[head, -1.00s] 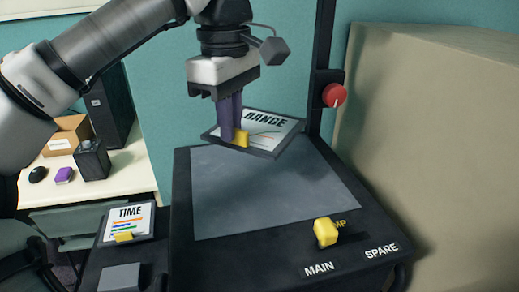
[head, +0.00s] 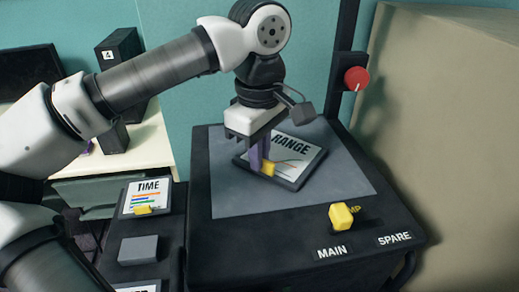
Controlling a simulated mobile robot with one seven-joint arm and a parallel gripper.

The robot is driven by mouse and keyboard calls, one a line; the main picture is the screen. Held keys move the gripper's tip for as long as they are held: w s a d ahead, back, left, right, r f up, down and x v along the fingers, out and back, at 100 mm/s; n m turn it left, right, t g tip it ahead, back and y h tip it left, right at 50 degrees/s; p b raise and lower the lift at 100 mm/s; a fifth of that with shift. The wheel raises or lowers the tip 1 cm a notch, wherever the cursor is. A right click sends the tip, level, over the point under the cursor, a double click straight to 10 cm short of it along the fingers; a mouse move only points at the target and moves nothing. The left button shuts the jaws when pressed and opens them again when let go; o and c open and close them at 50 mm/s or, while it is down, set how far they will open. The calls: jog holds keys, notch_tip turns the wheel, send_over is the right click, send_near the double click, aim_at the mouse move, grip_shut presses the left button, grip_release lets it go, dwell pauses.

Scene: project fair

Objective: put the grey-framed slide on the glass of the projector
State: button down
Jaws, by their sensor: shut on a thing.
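The projector (head: 235,190) has a dark body with a grey glass top. The grey-framed slide (head: 312,168), marked RANGE, is over the far right part of the glass, turned at an angle to the glass edges. My gripper (head: 262,165) points down with its purple fingers shut on the slide's yellow tab (head: 268,169). I cannot tell whether the slide touches the glass or hangs just above it. The fingers hide the slide's left part and some of its lettering.
A slide marked TIME (head: 148,194) lies on a dark side stand left of the projector, near a grey block (head: 138,249). A yellow lamp switch (head: 341,215) sits at the front, and a red knob (head: 357,79) is on the post. A beige box (head: 450,130) stands close on the right.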

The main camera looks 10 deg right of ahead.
jog(key=shift+f, duration=0.1)
jog(key=c, duration=2)
grip_release()
jog(key=shift+f, duration=0.1)
jog(key=o, duration=0.5)
jog(key=shift+c, duration=0.2)
notch_tip(320, 180, up, 12)
jog(key=shift+r, duration=0.25)
